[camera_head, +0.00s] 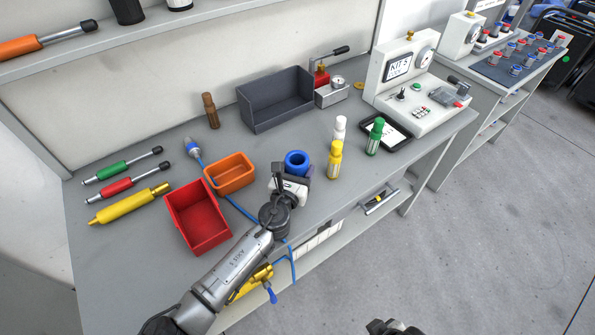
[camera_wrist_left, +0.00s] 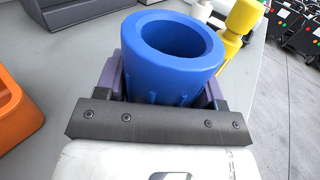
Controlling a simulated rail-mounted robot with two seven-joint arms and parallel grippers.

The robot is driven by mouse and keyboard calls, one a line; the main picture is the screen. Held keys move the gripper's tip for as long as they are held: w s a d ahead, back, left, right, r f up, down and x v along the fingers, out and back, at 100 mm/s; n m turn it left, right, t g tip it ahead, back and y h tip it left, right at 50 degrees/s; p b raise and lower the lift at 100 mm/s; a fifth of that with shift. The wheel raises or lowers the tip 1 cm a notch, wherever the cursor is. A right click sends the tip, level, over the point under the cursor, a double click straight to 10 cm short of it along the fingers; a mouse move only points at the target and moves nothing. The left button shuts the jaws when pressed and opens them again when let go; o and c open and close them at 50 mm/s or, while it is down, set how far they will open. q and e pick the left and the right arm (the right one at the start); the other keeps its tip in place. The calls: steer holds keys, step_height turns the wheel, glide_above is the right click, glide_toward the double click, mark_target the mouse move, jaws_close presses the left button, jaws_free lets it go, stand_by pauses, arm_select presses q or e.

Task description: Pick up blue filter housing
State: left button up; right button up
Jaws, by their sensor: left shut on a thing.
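The blue filter housing (camera_head: 296,161) is a short blue cylinder with a wide round opening at its top. It stands upright near the middle of the bench, and it fills the centre of the left wrist view (camera_wrist_left: 172,60). My left gripper (camera_head: 297,172) is shut on it, with a finger on either side; the fingers also show in the left wrist view (camera_wrist_left: 165,85). The housing's lower part is hidden by the gripper, so I cannot tell whether it touches the bench. A dark part at the bottom edge of the head view may be my right arm; its gripper fingers do not show.
An orange bin (camera_head: 231,176) and a red bin (camera_head: 198,217) stand left of the gripper. A dark grey bin (camera_head: 275,99) is behind. Yellow (camera_head: 335,160), white (camera_head: 340,129) and green (camera_head: 375,137) bottles stand to the right. A blue hose runs past the orange bin.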

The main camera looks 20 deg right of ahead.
mark_target(298, 162)
arm_select(q)
step_height(298, 162, up, 3)
steer(key=shift+r+p, duration=0.1)
steer(key=shift+p, duration=0.5)
steer(key=s+d+r+p, duration=0.4)
steer(key=s+d+r, duration=0.1)
steer(key=s+d, duration=0.3)
steer(key=shift+s+r, duration=0.3)
steer(key=shift+r, duration=0.1)
arm_select(e)
step_height(298, 162, up, 6)
steer(key=shift+r, duration=0.25)
arm_select(q)
steer(key=shift+f, duration=0.1)
arm_select(e)
steer(key=shift+f, duration=0.1)
